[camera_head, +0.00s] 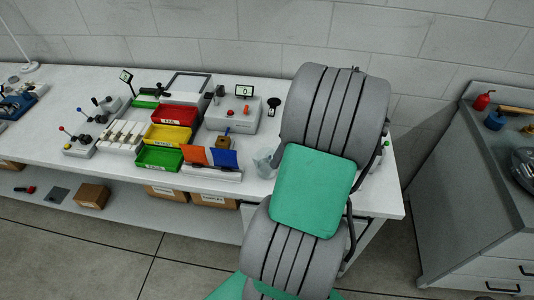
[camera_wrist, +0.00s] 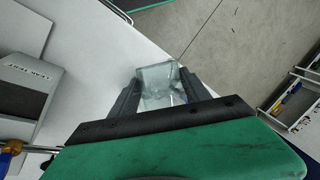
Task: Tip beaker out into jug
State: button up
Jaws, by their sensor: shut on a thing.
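In the wrist view my gripper (camera_wrist: 160,78) is shut on a clear glass vessel, which I take as the beaker (camera_wrist: 158,96), between its two dark fingers. The beaker is seen above the white bench top near its edge; its contents cannot be made out. In the head view a clear glass vessel (camera_head: 264,164) shows just left of my arm, on or over the bench; I cannot tell whether it is the beaker or the jug. My arm hides the gripper there. I cannot make out a separate jug for certain.
The white bench (camera_head: 381,199) carries red (camera_head: 174,116), yellow (camera_head: 167,136) and green (camera_head: 159,158) bins, an orange and blue item (camera_head: 210,157), and a grey instrument (camera_head: 233,113), left of my arm. A grey cabinet (camera_head: 480,230) stands right, across a floor gap.

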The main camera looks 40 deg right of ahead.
jog(key=shift+w+r+g+p, duration=0.2)
jog(key=shift+w+g+p, duration=0.05)
jog(key=shift+g+p, duration=0.1)
jog(key=shift+w+d+r+g+p, duration=0.15)
jog(key=shift+w+g+p, duration=0.15)
jog(key=shift+p, duration=0.2)
jog(key=shift+w+r+p, duration=0.15)
jog(key=shift+w+p, duration=0.2)
jog(key=shift+p, duration=0.05)
jog(key=shift+w+r+g, duration=0.1)
jog(key=shift+w+g, duration=0.1)
jog(key=shift+g, duration=0.15)
jog(key=shift+w+r+m+g+p, duration=0.2)
jog(key=shift+m+g+p, duration=0.15)
jog(key=shift+p, duration=0.4)
jog(key=shift+w+f+g, duration=0.1)
jog(key=shift+g, duration=0.15)
jog(key=shift+w+g+p, duration=0.15)
jog(key=shift+g+p, duration=0.15)
jog(key=shift+p, duration=0.1)
